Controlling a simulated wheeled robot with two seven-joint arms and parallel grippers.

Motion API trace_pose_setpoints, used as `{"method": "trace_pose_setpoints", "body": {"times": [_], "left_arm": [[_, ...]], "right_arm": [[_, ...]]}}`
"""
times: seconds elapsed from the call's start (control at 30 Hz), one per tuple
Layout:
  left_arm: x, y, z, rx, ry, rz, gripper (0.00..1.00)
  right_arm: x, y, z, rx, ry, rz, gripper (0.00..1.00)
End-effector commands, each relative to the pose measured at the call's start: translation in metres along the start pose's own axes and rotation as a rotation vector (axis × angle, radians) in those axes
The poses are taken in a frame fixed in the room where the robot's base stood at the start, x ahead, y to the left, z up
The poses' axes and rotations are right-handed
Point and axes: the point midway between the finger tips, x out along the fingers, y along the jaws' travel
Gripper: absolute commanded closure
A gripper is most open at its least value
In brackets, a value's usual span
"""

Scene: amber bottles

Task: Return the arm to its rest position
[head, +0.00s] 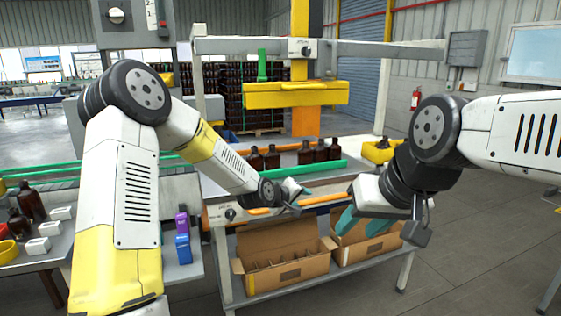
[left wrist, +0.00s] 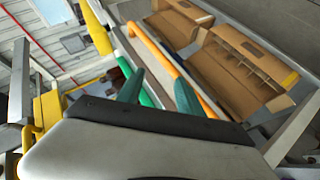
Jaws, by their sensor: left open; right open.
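My left arm reaches in from the left, and its gripper (head: 298,190) is in front of the conveyor's near rail. In the left wrist view its two teal fingers (left wrist: 158,92) stand apart with nothing between them. My right arm comes in from the right, and its gripper (head: 352,218) with teal fingers points down over the front of the shelf frame. I see nothing in it, though its fingertips are partly hidden.
Several amber bottles (head: 272,160) stand on the conveyor between green (head: 300,175) and orange rails. Two open cartons (head: 283,262) sit on the lower shelf. A side table (head: 60,245) at left holds bottles and white boxes. Floor (head: 470,250) at right is clear.

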Motion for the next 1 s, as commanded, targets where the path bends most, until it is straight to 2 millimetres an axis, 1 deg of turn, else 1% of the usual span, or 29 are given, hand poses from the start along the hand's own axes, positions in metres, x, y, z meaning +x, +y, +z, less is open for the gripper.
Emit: {"method": "trace_pose_setpoints", "body": {"times": [0.03,0.17,0.2,0.27,0.3,0.37,0.4,0.47,0.5,0.57,0.6,0.67,0.7,0.8,0.9,1.0], "left_arm": [[-0.021,0.005,-0.006,0.073,-0.006,-0.036,0.57],[-0.075,0.005,-0.015,0.227,-0.037,-0.148,0.57],[-0.093,0.004,-0.018,0.269,-0.045,-0.182,0.57],[-0.121,0.003,-0.021,0.325,-0.058,-0.231,0.57],[-0.140,0.002,-0.023,0.358,-0.066,-0.263,0.57],[-0.170,0.001,-0.024,0.402,-0.078,-0.307,0.57],[-0.190,-0.001,-0.024,0.427,-0.087,-0.335,0.57],[-0.221,-0.003,-0.022,0.461,-0.102,-0.374,0.57],[-0.241,-0.005,-0.021,0.479,-0.110,-0.396,0.57],[-0.272,-0.008,-0.015,0.502,-0.127,-0.426,0.57],[-0.292,-0.011,-0.011,0.514,-0.139,-0.444,0.57],[-0.321,-0.015,-0.002,0.530,-0.160,-0.463,0.57],[-0.340,-0.018,0.004,0.537,-0.173,-0.473,0.57],[-0.379,-0.025,0.023,0.551,-0.209,-0.484,0.57],[-0.407,-0.032,0.040,0.559,-0.243,-0.482,0.57],[-0.424,-0.037,0.052,0.564,-0.267,-0.476,0.57]], "right_arm": [[0.000,0.000,0.000,0.000,0.000,0.000,0.57],[0.000,0.000,0.000,0.000,0.000,0.000,0.57],[0.000,0.000,0.000,0.000,0.000,0.000,0.57],[0.000,0.000,0.000,0.000,0.000,0.000,0.57],[0.000,0.000,0.000,0.000,0.000,0.000,0.57],[0.000,0.000,0.000,0.000,0.000,0.000,0.57],[0.000,0.000,0.000,0.000,0.000,0.000,0.57],[0.000,0.000,0.000,0.000,0.000,0.000,0.57],[0.000,0.000,0.000,0.000,0.000,0.000,0.57],[0.000,0.000,0.000,0.000,0.000,0.000,0.57],[0.000,0.000,0.000,0.000,0.000,0.000,0.57],[0.000,0.000,0.000,0.000,0.000,0.000,0.57],[0.000,0.000,0.000,0.000,0.000,0.000,0.57],[0.000,0.000,0.000,0.000,0.000,0.000,0.57],[0.000,0.000,0.000,0.000,0.000,0.000,0.57],[0.000,0.000,0.000,0.000,0.000,0.000,0.57]]}}
